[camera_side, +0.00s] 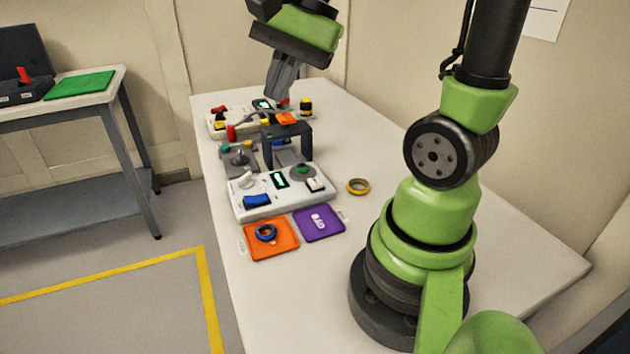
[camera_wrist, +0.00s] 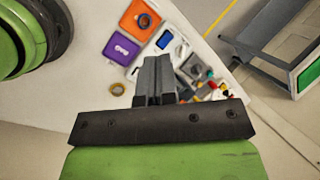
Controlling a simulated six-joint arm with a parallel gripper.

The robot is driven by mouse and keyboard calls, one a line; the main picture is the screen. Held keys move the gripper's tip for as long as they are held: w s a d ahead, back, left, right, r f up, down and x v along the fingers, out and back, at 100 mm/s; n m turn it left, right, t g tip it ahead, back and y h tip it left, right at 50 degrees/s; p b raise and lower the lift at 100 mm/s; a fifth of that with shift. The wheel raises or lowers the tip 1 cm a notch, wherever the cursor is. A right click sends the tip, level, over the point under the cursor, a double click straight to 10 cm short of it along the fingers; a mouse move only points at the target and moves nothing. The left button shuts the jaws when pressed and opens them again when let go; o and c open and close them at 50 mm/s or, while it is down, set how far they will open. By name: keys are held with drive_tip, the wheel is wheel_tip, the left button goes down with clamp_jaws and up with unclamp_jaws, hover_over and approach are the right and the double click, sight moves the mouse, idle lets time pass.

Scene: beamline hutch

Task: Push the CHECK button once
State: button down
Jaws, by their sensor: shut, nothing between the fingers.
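My gripper (camera_side: 277,96) is shut and empty, pointing down over the far part of the table. It also shows in the wrist view (camera_wrist: 158,62), where its fingers cover part of the panels. I cannot read a CHECK label in either view. The near white panel (camera_side: 240,208) carries a green round button (camera_side: 303,170), a blue rocker, a white knob and a small lit display. The far white panel (camera_side: 215,127) carries several coloured controls and another display. A red part (camera_side: 283,102) shows right at the fingertips; whether they touch it is unclear.
An orange tray (camera_side: 272,248) with a blue ring, a purple tray (camera_side: 319,232) and a yellow ring (camera_side: 358,187) lie nearer. The table's right side is clear.

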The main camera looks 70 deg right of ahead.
drive_tip(key=w+d+f+m+y, duration=0.25)
drive_tip(key=d+f+m, duration=0.35)
drive_tip(key=d+m, duration=0.35)
drive_tip(key=m+t+y, duration=0.2)
drive_tip(key=m, duration=0.8)
hover_over(315, 180)
wheel_tip(315, 180, down, 7)
drive_tip(key=shift+n, duration=0.35)
drive_tip(key=shift+f, duration=4.4)
drive_tip(key=shift+f, duration=0.4)
drive_tip(key=shift+f, duration=0.45)
drive_tip(key=shift+r, duration=0.9)
